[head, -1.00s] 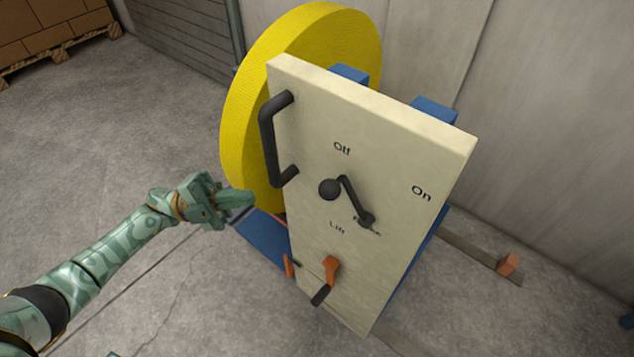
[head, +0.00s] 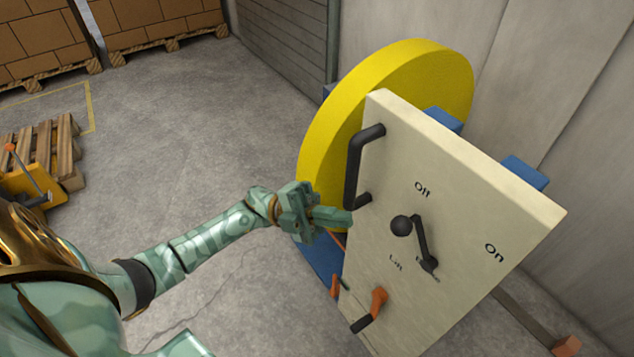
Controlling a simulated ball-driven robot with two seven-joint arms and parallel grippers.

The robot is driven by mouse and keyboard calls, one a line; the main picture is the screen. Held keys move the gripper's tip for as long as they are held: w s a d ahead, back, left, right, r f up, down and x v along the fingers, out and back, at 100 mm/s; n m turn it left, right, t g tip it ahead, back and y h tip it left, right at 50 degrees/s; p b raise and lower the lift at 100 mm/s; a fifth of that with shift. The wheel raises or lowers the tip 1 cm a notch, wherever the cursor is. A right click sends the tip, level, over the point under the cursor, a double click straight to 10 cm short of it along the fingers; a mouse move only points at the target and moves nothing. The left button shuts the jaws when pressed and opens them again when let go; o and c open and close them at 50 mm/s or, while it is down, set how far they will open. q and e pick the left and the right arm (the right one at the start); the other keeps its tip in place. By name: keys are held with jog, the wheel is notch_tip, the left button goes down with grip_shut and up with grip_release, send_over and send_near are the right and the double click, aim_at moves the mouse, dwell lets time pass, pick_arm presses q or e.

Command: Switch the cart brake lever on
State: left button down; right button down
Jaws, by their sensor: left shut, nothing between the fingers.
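The cart's cream panel (head: 470,200) stands upright in the right half of the head view, with "Off" and "On" printed on it. The black brake lever (head: 420,240) is a bent crank. Its round hub (head: 402,226) lies just below "Off", and its other end points down and right, covering part of a word. My left gripper (head: 345,219) is shut and empty. It is at the panel's left edge, left of the lever and below the black handle (head: 352,170); I cannot tell whether it touches the panel. My right gripper is not in view.
A large yellow roll (head: 330,130) stands behind the panel. An orange lift lever (head: 378,299) sits low on the panel. A wooden pallet (head: 62,150) and stacked boxes (head: 40,40) are at the left. Grey floor between them and the cart is clear.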

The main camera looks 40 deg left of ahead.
aim_at(392, 226)
pick_arm(q)
jog(key=x, duration=0.6)
jog(key=shift+d+r, duration=0.15)
jog(key=shift+d, duration=0.3)
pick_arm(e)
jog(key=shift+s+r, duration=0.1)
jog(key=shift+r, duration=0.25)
pick_arm(q)
jog(key=shift+p, duration=0.3)
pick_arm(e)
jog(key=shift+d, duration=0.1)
